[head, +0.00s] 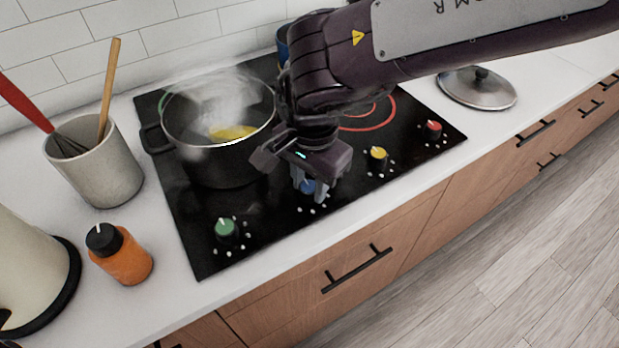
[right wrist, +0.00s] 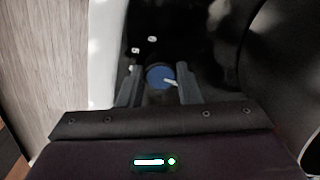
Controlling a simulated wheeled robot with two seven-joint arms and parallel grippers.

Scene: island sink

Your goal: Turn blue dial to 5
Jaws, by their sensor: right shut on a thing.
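The blue dial (head: 308,186) sits near the front edge of the black cooktop (head: 188,240), between the green dial (head: 226,227) and the yellow dial (head: 378,155). My right gripper (head: 311,190) reaches down from above with its fingers on either side of the blue dial, shut on it. In the right wrist view the blue dial (right wrist: 160,77) lies between the two fingers, and its white pointer line points to the right and slightly down. White marks surround the dial; the number it points to cannot be read. My left gripper is not in view.
A steaming dark pot (head: 215,150) with yellow contents stands left of my right gripper. A red dial (head: 432,130) is at the cooktop's right. A utensil crock (head: 97,165) and an orange bottle (head: 122,256) stand at left; a pot lid (head: 478,88) lies at right.

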